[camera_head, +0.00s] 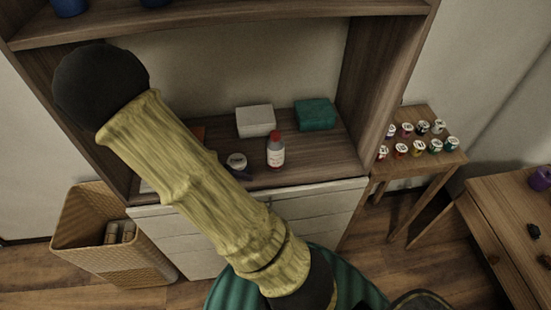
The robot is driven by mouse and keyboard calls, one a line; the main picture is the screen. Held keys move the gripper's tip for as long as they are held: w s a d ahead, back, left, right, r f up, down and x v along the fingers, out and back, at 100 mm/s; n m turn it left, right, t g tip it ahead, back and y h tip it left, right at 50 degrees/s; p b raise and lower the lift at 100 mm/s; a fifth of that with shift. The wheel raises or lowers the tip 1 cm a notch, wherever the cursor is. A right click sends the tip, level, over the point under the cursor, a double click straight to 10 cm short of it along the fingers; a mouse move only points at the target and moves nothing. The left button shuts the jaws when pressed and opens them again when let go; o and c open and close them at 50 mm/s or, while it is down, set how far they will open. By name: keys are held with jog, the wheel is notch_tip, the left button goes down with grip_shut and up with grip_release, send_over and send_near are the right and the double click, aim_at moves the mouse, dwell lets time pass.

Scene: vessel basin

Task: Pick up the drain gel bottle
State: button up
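A small white bottle with a red cap and a printed label (276,151) stands upright on the wooden shelf of a cabinet in the head view. It looks like the drain gel bottle, but its label is too small to read. My arm, in a yellow-green sleeve, crosses the picture from bottom centre to upper left and hides the left part of the shelf. My gripper is not visible, so its distance from the bottle and its opening cannot be seen.
Behind the bottle are a white box (255,121) and a green folded cloth (315,114). A small round jar (236,161) sits left of it. A wicker basket (110,246) stands at left. A side table (414,171) with several small jars stands right.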

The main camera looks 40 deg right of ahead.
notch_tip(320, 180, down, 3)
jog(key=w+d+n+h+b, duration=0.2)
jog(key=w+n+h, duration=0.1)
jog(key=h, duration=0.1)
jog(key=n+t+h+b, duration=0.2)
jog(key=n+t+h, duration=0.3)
send_near(269, 152)
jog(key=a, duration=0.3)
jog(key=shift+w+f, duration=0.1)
jog(key=shift+p, duration=0.3)
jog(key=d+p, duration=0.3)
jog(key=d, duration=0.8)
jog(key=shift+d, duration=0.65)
